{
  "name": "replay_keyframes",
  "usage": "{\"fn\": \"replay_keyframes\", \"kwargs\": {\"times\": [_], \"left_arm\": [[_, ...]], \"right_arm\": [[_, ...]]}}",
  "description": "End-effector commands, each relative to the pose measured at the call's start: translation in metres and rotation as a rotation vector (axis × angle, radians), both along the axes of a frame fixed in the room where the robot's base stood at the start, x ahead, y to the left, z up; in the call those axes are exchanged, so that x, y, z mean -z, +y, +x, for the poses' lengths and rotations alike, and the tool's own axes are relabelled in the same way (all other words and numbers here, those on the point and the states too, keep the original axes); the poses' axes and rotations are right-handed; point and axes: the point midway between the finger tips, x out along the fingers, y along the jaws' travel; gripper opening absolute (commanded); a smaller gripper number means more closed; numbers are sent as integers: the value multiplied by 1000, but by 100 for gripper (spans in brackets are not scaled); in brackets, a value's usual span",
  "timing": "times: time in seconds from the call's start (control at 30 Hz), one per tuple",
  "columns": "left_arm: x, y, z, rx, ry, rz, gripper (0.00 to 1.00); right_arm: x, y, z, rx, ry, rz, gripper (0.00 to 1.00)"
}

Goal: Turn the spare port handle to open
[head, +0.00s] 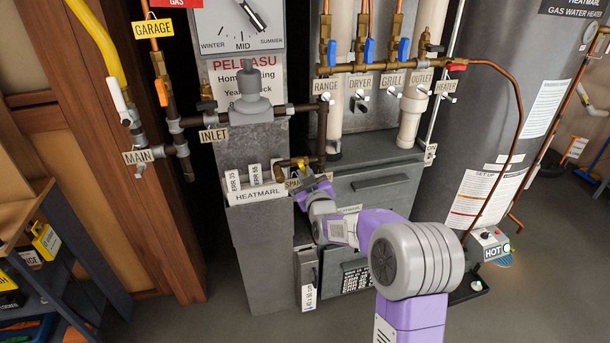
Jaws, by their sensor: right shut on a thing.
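The spare port's brass fitting (280,171) is at the end of a short pipe, above the grey box marked HEATMARL. Its SPARE label (293,183) is partly covered by my right gripper. My right gripper (305,186) reaches in from the lower right and is shut at the spare port, on its handle. The handle is mostly hidden by the fingers, so I cannot tell its exact angle. My left gripper is not in view.
A row of valves with blue handles (369,50) and a red one (457,67) runs above. The INLET pipe (214,134) and regulator (249,94) are to the upper left. The water heater tank (480,130) stands at right. A tool shelf (60,270) is at lower left.

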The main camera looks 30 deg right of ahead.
Motion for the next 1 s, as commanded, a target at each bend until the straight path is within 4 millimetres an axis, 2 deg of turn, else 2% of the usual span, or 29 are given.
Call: {"fn": "replay_keyframes", "kwargs": {"times": [0.37, 0.7, 1.0], "left_arm": [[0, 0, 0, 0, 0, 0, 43], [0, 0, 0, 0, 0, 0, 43], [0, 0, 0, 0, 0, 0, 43]], "right_arm": [[0, 0, 0, -1, 13, -51, 0], [0, 1, 0, -1, 96, -398, 0], [0, 0, 0, 0, 104, -430, 0]]}}
